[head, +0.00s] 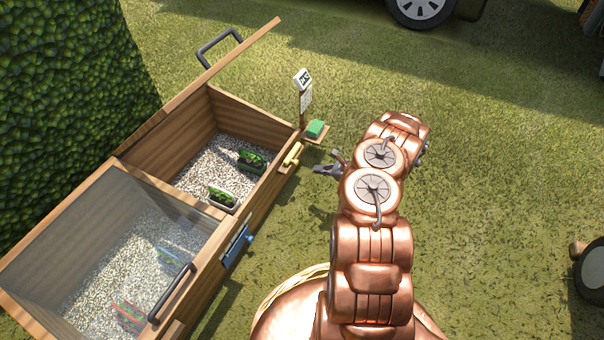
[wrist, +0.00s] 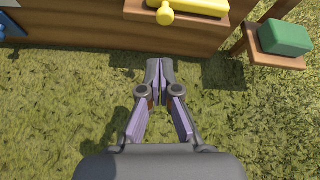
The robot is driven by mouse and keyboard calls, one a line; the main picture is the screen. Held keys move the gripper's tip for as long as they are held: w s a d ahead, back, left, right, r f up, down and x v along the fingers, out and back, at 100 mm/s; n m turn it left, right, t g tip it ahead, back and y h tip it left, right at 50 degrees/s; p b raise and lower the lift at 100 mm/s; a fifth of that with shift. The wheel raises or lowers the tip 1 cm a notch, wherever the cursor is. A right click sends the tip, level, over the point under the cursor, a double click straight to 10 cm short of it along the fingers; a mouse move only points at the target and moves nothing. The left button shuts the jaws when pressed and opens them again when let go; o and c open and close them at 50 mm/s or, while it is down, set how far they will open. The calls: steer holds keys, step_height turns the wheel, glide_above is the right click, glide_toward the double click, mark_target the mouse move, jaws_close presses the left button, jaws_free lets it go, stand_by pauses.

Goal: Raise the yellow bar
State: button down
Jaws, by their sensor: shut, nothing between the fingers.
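The yellow bar (head: 292,154) is mounted on the outer side of the wooden planter box, near its right corner. In the wrist view the yellow bar (wrist: 198,7) lies along a small wooden ledge at the top, with a round yellow knob on its near side, and is partly cut off by the frame edge. My gripper (head: 318,169) is to the right of the bar in the head view, apart from it. In the wrist view my gripper (wrist: 160,64) points toward the box, over grass, with its fingertips together and nothing between them.
The wooden planter box (head: 267,200) holds gravel and small plant trays. One half has a closed glass lid (head: 110,235); the other is open. A green block (head: 315,128) sits on a side shelf by a signpost (head: 303,90). A blue part (head: 236,247) is on the box's side.

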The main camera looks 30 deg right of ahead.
steer(key=w+a+f+b, duration=0.3)
steer(key=w+f+b, duration=0.2)
steer(key=w+f, duration=0.25)
steer(key=shift+m, duration=0.4)
steer(key=shift+s+a+r+b, duration=0.1)
steer(key=shift+r+b, duration=0.2)
steer(key=shift+r, duration=0.75)
steer(key=shift+s+a+r+b, duration=0.1)
steer(key=shift+r+b, duration=0.2)
steer(key=shift+r, duration=0.75)
steer(key=shift+r, duration=0.15)
